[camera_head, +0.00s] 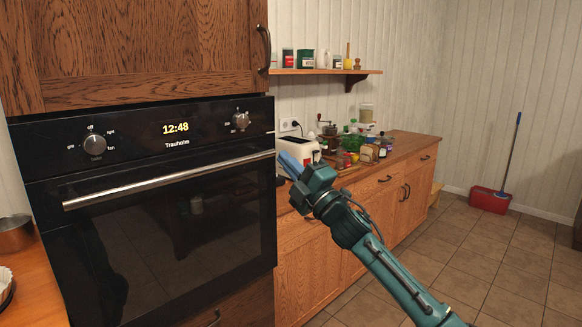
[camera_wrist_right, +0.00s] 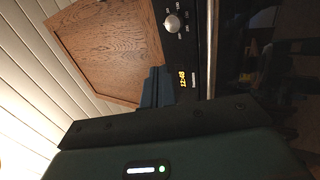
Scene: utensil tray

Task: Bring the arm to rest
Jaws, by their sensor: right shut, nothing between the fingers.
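My right arm comes in from the lower right of the head view. Its right gripper (camera_head: 290,165) is raised in front of the wooden counter, just right of the oven door. Its blue fingers point up and left and are shut with nothing held. In the right wrist view the blue fingers (camera_wrist_right: 157,88) show together in front of the oven panel and a wooden cupboard door. My left gripper is in neither view.
A black oven (camera_head: 170,220) with a long handle (camera_head: 170,180) stands close at the left. A toaster (camera_head: 300,150) and several jars stand on the counter (camera_head: 405,150) behind the gripper. The tiled floor (camera_head: 480,260) is clear.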

